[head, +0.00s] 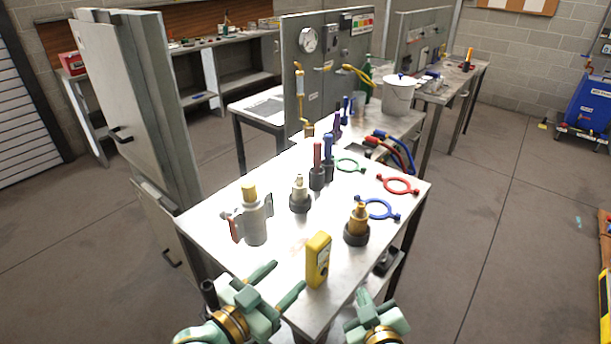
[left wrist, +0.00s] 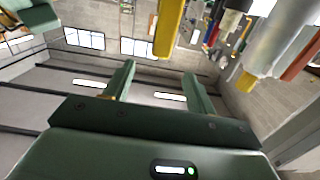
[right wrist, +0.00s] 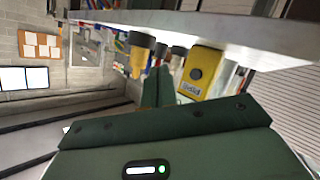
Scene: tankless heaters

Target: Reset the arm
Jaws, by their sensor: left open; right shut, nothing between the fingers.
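My left gripper (head: 276,287) is at the near left edge of the white table (head: 282,253), with its two fingers apart and nothing between them. Its spread fingers also show in the left wrist view (left wrist: 160,80). My right gripper (head: 372,304) is lower, at the table's near right corner, and only partly in view. In the right wrist view its fingers (right wrist: 157,86) are together and empty. A yellow meter (head: 318,260) stands upright on the table just beyond the grippers, touching neither as far as I can see.
A grey valve body (head: 250,215) and brass-topped fittings (head: 357,226) stand on the table. Blue (head: 377,209), red (head: 398,184) and green (head: 349,164) rings lie farther back. A white bucket (head: 398,95) stands behind. A tall grey cabinet (head: 135,90) is at left.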

